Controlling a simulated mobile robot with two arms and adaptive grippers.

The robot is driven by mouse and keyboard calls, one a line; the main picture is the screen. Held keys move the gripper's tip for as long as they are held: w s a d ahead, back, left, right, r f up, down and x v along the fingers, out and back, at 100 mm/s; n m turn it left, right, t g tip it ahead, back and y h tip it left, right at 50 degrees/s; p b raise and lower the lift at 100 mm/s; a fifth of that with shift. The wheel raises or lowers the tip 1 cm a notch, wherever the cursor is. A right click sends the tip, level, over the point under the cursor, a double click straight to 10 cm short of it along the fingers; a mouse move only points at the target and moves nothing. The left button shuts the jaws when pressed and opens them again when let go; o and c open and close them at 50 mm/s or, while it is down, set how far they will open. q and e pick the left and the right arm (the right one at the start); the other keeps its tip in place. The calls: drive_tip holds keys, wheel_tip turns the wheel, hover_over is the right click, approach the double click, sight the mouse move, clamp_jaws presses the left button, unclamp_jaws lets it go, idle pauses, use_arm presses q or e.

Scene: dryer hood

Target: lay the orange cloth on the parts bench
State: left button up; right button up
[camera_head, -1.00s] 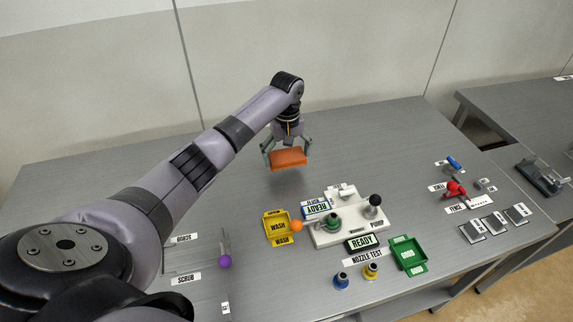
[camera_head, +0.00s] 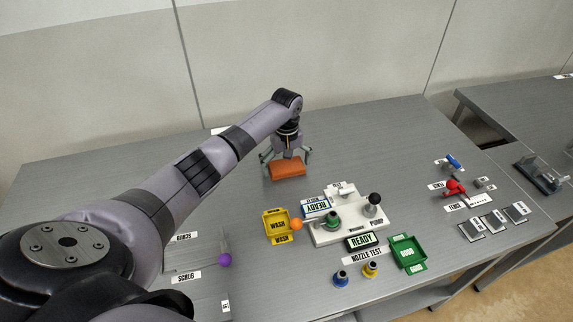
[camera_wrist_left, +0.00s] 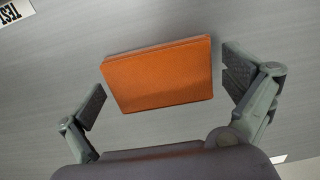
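The orange cloth (camera_head: 287,171), a folded block, appears to lie flat on the grey parts bench (camera_head: 375,145), behind the yellow wash tray. It also shows in the left wrist view (camera_wrist_left: 158,76). My left gripper (camera_head: 286,157) is just above and behind the cloth. In the left wrist view the left gripper's fingers (camera_wrist_left: 163,90) are spread wide, with a clear gap on each side of the cloth. My right gripper is in neither view.
A yellow wash tray (camera_head: 268,225) with an orange ball (camera_head: 296,224) beside it is in front of the cloth. A white pump fixture (camera_head: 325,236) and a green tray (camera_head: 411,254) stand to the right. The bench around the cloth is clear.

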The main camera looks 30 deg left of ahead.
sight(286, 167)
use_arm(q)
drive_tip(key=shift+r, duration=0.1)
wheel_tip(286, 167, up, 12)
drive_tip(key=shift+b, duration=0.4)
idle(0.7)
